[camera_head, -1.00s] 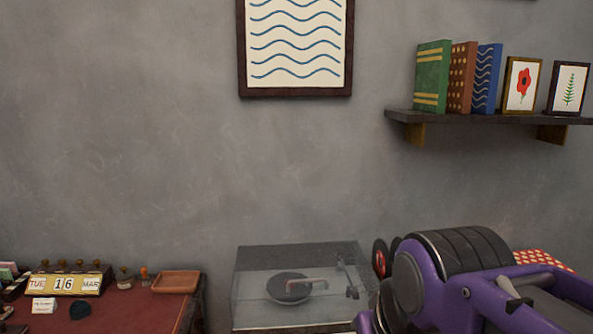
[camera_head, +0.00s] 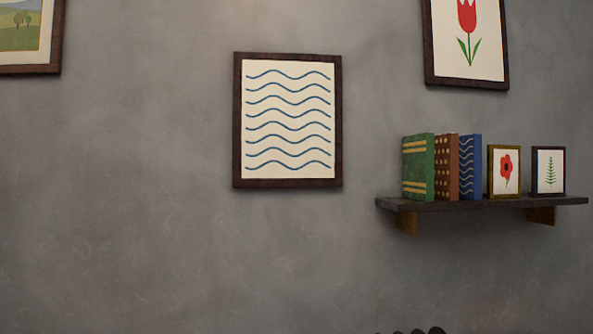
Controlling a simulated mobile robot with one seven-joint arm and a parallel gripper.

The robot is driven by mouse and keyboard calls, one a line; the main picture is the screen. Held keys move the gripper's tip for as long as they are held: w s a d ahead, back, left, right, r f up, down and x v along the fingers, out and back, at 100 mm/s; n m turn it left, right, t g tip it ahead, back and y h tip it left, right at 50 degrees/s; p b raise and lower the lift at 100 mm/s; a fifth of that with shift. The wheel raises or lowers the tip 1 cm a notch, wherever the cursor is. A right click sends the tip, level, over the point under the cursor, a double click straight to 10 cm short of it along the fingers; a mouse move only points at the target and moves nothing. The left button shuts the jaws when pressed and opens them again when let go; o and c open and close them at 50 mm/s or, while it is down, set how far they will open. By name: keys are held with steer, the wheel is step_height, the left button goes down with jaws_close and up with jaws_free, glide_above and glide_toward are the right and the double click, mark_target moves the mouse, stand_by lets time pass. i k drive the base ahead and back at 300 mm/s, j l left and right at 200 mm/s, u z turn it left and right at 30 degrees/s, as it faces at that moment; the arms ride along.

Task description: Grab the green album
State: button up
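The green album (camera_head: 418,167) with yellow stripes stands upright at the left end of the wall shelf (camera_head: 470,205). A brown album (camera_head: 446,166) with yellow dots stands right beside it, then a blue album (camera_head: 470,167) with wavy lines. My gripper is not in view. Only the dark top of what may be part of my arm shows at the bottom edge.
Two small framed pictures, a red poppy (camera_head: 505,171) and a green fern (camera_head: 549,172), stand on the shelf right of the albums. A wave picture (camera_head: 288,120) and a tulip picture (camera_head: 466,40) hang on the grey wall. The shelf's left tip is bare.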

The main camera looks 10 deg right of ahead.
mark_target(418, 149)
steer(key=l, duration=1.3)
